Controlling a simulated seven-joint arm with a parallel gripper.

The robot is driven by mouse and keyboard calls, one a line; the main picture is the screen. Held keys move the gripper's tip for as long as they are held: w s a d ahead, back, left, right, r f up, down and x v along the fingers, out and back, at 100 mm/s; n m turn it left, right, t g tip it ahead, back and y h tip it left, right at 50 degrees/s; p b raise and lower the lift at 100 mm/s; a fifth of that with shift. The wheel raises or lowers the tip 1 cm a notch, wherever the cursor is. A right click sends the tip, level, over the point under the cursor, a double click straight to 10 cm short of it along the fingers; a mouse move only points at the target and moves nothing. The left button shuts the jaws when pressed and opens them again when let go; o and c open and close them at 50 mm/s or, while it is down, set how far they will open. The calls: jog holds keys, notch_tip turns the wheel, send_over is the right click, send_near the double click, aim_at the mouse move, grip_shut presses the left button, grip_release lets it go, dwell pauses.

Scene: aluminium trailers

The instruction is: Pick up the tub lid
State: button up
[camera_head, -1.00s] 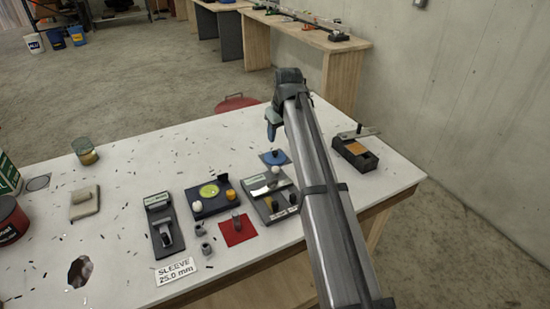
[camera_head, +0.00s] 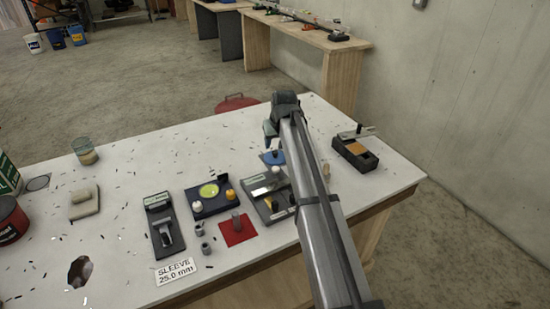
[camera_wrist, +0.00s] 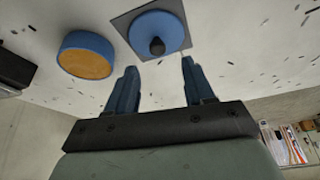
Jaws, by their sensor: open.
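The tub lid, a blue disc with a dark knob (camera_wrist: 157,42), lies on a grey square mat (camera_wrist: 123,22) in the wrist view. In the head view the blue lid (camera_head: 270,159) shows just below my gripper (camera_head: 270,137), partly hidden. In the wrist view my gripper (camera_wrist: 160,64) is open and empty, its two blue fingers apart and the knob lying beyond and between their tips. A round blue tub with an orange-brown top (camera_wrist: 86,56) stands left of the lid. In the head view my arm seems to hide it.
A black device with an orange patch (camera_head: 355,153) stands to the right. Several fixtures, a red mat (camera_head: 238,234) and a sleeve label (camera_head: 176,271) lie nearer and left. The white table (camera_head: 120,220) carries scattered dark chips, with clear room at the back left.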

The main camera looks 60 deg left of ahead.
aim_at(275, 152)
jog(key=shift+d+x, duration=0.15)
jog(key=shift+x, duration=1.25)
jog(key=shift+d+x, duration=0.15)
jog(key=shift+x, duration=1.2)
jog(key=shift+f, duration=0.15)
jog(key=shift+c, duration=0.2)
grip_shut()
